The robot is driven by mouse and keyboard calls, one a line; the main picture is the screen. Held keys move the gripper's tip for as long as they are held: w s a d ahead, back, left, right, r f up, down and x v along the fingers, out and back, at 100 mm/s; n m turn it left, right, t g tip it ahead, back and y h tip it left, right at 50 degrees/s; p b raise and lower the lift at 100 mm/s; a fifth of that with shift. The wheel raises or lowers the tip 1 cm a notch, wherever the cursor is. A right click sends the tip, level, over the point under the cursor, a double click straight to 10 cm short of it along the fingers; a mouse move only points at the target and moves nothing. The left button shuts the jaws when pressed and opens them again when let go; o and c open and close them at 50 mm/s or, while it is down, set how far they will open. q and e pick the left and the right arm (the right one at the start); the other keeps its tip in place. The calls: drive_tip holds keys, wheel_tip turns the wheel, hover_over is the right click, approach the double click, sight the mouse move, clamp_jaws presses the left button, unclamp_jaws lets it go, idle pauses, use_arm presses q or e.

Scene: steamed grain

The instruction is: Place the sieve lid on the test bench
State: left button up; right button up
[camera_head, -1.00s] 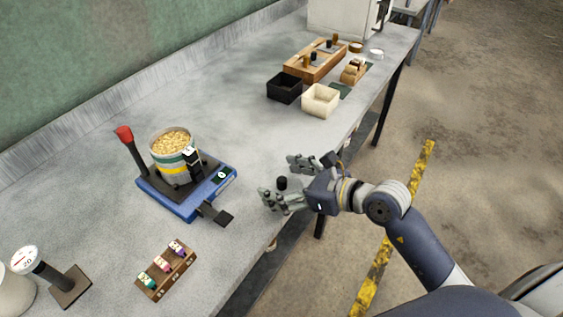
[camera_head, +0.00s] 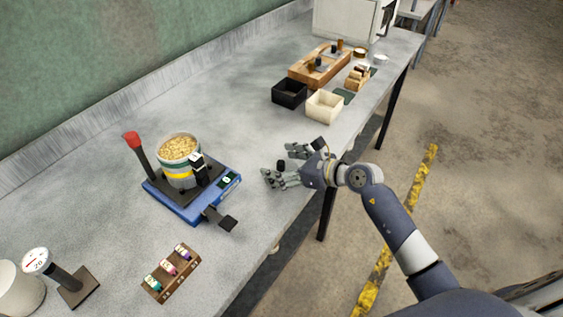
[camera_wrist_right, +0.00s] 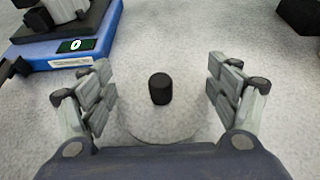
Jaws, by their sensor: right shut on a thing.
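The sieve lid (camera_wrist_right: 140,122) is a clear round disc with a black knob (camera_wrist_right: 159,88) in its middle, seen in the right wrist view. My right gripper (camera_wrist_right: 160,95) is shut on the lid, with its fingers spread on either side of the disc. In the head view the gripper (camera_head: 283,165) is over the front part of the grey test bench (camera_head: 225,110), and the knob shows between its fingers. I cannot tell whether the lid touches the bench. My left gripper is not in view.
A blue device (camera_head: 190,208) with a grain-filled container (camera_head: 178,165) stands left of the gripper. A black box (camera_head: 289,94) and a cream box (camera_head: 324,106) stand behind it. A small rack of vials (camera_head: 171,273) sits at the front. The bench's front edge is close.

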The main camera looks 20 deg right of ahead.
drive_tip(key=shift+f, duration=0.2)
drive_tip(key=o, duration=1)
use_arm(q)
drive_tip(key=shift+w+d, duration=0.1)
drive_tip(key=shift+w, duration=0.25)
use_arm(e)
drive_tip(key=shift+o, duration=0.2)
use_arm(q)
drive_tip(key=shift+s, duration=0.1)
use_arm(e)
drive_tip(key=shift+r, duration=0.1)
